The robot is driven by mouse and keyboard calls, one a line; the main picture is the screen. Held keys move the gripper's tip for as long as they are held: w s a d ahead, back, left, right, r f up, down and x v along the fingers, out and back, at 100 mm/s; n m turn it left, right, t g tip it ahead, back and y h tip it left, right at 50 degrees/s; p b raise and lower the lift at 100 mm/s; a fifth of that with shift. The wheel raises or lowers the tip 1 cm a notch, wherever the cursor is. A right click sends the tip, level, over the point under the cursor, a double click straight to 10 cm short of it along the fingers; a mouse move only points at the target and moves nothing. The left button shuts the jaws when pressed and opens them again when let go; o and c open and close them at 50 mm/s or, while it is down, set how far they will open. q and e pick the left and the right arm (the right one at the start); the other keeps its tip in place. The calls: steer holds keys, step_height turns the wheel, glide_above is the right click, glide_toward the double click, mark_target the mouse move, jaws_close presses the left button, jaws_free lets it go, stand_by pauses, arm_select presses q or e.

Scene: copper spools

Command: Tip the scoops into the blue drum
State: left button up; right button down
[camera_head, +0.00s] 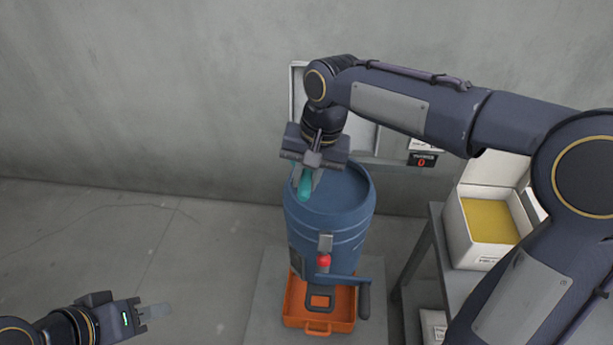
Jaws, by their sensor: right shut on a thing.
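My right gripper (306,187) points down over the drum's top and is shut on a small teal thing (306,184). This may be a scoop or its handle; its full shape is hidden by the fingers. I cannot tell whether it touches the drum. My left gripper (150,311) is low at the left, well away from the drum, with nothing clearly in it.
A grey table (437,225) at the right carries an open white box (465,240) with yellow contents. The floor at the left is clear.

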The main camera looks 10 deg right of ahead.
steer(key=shift+s+d+f+t+y+b, duration=0.15)
steer(key=shift+t+y+b, duration=0.2)
steer(key=shift+y+b, duration=1.25)
steer(key=shift+w+d+t+y+b, duration=0.1)
steer(key=shift+t+y+b, duration=0.4)
steer(key=shift+b, duration=1.95)
steer(key=shift+s+d+f+t+y+b, duration=0.15)
steer(key=shift+y+b, duration=1.15)
steer(key=shift+b, duration=0.75)
steer(key=f+y+b, duration=0.1)
steer(key=y+b, duration=0.1)
steer(key=b, duration=0.5)
steer(key=d+f+t+y+b, duration=0.1)
steer(key=y+b, duration=0.2)
steer(key=b, duration=0.4)
steer(key=d+f+t+y+b, duration=0.1)
steer(key=f+y+b, duration=0.1)
steer(key=b, duration=0.4)
steer(key=shift+s+d+y+b, duration=0.25)
steer(key=shift+s+y+b, duration=0.05)
steer(key=shift+b, duration=0.1)
steer(key=shift+d+y+b, duration=0.15)
steer(key=shift+y+b, duration=0.25)
steer(key=shift+b, duration=0.45)
